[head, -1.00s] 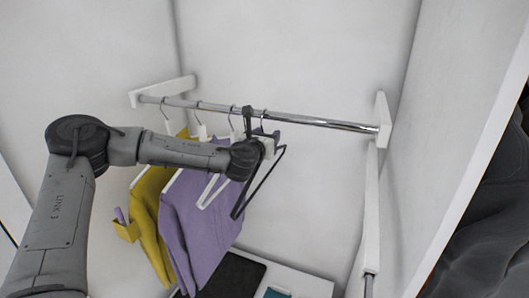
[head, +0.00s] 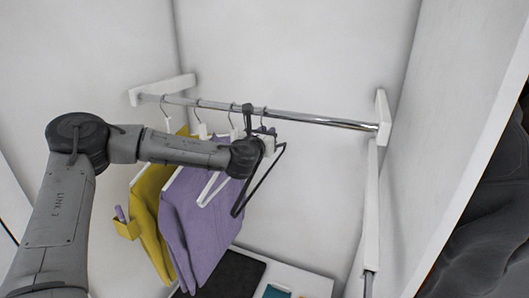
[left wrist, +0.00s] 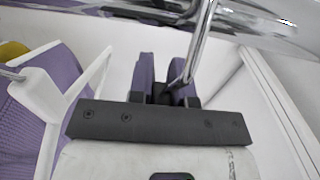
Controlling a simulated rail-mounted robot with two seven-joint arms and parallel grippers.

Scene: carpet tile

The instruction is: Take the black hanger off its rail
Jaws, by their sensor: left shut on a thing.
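The black hanger (head: 259,181) hangs below the chrome rail (head: 318,121) in the head view, bare, at the right end of the row. Its metal hook (left wrist: 199,45) rises to the rail (left wrist: 255,28) in the left wrist view. My left gripper (head: 267,140) is shut on the hanger near its neck, just under the rail. In the left wrist view the fingers (left wrist: 163,78) stand either side of the hook's lower end; the gripper body hides the hanger below. My right gripper is not in view.
Left of the black hanger are white hangers (head: 213,189), a purple garment (head: 205,222) and a yellow garment (head: 151,215), very close to my gripper. The rail's right part is free up to its white end bracket (head: 383,118). White walls enclose the rail.

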